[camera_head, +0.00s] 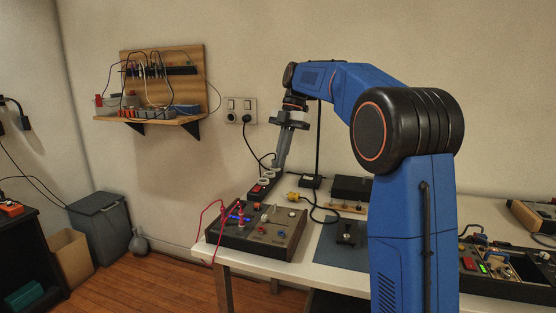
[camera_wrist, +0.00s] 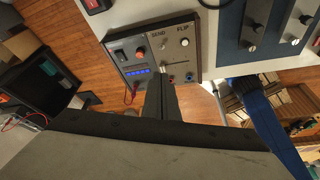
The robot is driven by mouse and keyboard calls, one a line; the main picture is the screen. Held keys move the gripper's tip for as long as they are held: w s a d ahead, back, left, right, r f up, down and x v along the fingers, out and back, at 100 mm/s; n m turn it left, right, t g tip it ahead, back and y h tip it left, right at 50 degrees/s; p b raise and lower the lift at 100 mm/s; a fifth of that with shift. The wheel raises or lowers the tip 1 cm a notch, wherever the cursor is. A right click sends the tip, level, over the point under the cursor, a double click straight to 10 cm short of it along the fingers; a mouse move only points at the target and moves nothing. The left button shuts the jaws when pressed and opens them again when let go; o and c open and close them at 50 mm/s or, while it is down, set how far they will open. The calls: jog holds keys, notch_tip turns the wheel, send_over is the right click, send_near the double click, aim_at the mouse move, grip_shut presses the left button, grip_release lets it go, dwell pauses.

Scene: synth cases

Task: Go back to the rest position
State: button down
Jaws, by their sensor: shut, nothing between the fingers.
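My blue arm reaches up and over the white workbench (camera_head: 322,269) in the head view. My gripper (camera_head: 281,167) points down at the back of the bench, with its fingers together and nothing between them. Its tip is close to a power strip (camera_head: 262,187) with red and white parts; I cannot tell whether they touch. In the wrist view the dark fingers (camera_wrist: 167,92) lie together in front of a control box marked SEND and FLIP (camera_wrist: 158,45). The same control box (camera_head: 262,238) sits at the bench's left end in the head view.
A blue mat (camera_head: 340,252) and small devices lie right of the control box. A black plug sits in the wall socket (camera_head: 240,111). A wooden shelf (camera_head: 150,119) holds wired parts. A grey bin (camera_head: 101,228) and a cardboard box (camera_head: 72,255) stand on the floor. Space above the bench's left end is open.

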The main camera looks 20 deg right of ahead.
jog(key=shift+s, duration=0.1)
jog(key=s+f+m+t+h, duration=0.1)
jog(key=s+f+m+t, duration=0.1)
jog(key=s+m, duration=0.65)
jog(key=s+f+m+t+h, duration=0.1)
jog(key=s+f+m, duration=0.25)
jog(key=s, duration=0.95)
jog(key=s+d+f+m+t+h, duration=0.1)
jog(key=s+f+m+t, duration=0.3)
jog(key=s+f+m, duration=0.8)
jog(key=s+d+f, duration=0.1)
jog(key=s+f, duration=0.2)
jog(key=s, duration=0.2)
jog(key=shift+s+h, duration=0.3)
